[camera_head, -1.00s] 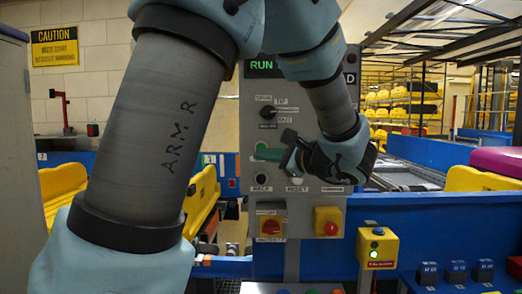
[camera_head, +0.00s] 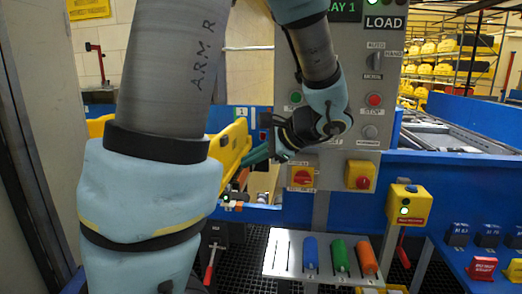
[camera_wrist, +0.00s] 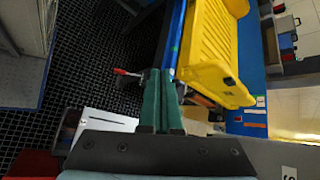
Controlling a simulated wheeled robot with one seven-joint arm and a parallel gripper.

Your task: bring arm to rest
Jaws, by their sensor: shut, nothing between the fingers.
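My arm (camera_head: 170,80) crosses the left and middle of the head view. My gripper (camera_head: 254,157), with green fingers, hangs at the lower left edge of the grey control panel (camera_head: 345,110) and points left, away from its face. The wrist view shows the fingers (camera_wrist: 161,85) pressed together with nothing between them. Beyond the fingertips in that view are a yellow tray (camera_wrist: 212,45) and dark grid flooring. I cannot tell the exact gap between my gripper and the panel. The arm hides part of the panel's left side.
Below stands a sloped plate (camera_head: 286,250) with blue, green and orange handles. A blue conveyor wall (camera_head: 460,180) runs right. A red lever (camera_head: 210,265) stands low left.

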